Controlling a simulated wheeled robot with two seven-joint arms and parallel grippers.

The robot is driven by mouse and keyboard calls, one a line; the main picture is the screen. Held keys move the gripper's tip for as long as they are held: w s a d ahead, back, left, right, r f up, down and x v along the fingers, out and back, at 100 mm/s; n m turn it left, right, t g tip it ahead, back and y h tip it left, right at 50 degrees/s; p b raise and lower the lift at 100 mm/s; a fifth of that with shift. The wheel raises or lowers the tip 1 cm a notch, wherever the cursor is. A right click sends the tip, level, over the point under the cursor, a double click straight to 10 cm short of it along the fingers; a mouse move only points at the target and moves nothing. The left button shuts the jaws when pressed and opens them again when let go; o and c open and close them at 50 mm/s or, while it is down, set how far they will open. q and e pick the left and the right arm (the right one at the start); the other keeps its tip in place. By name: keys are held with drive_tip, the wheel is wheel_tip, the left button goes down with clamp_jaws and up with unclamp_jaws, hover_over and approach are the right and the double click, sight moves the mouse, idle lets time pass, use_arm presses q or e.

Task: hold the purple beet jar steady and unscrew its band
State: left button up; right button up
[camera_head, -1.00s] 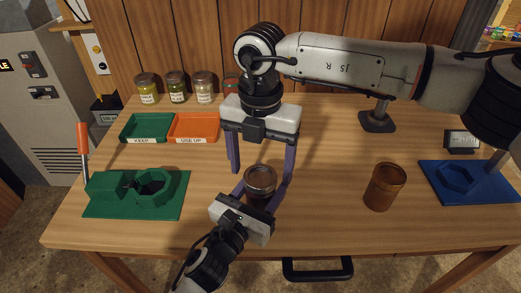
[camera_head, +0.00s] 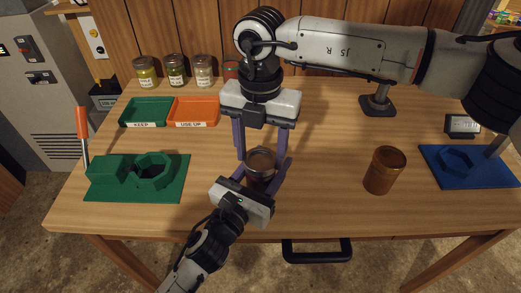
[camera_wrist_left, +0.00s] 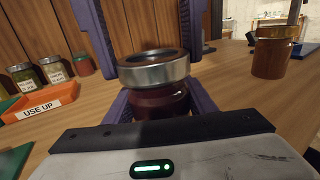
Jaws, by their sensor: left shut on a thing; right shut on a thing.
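The beet jar (camera_head: 258,183) stands upright on the table, dark purple-red, with a silver band (camera_head: 262,161) around its top. In the left wrist view the jar body (camera_wrist_left: 160,103) and its band (camera_wrist_left: 155,70) fill the middle. My left gripper (camera_head: 263,178) is shut on the jar body from the front, its purple fingers on either side. My right gripper (camera_head: 262,155) comes down from above and is shut on the band. Its fingers also show beside the band in the left wrist view (camera_wrist_left: 150,50). The jar's lower part is partly hidden by my left gripper.
An amber jar (camera_head: 384,171) stands to the right. A green fixture (camera_head: 137,178) with a hexagonal recess is at left, a blue one (camera_head: 470,166) at right. Green KEEP (camera_head: 146,112) and orange USE UP (camera_head: 194,111) trays lie behind, with several jars (camera_head: 175,70) at the back.

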sight(260, 160)
drive_tip(key=n, duration=0.4)
drive_tip(key=n, duration=0.4)
drive_tip(key=shift+r, duration=1.25)
drive_tip(key=shift+r, duration=2.05)
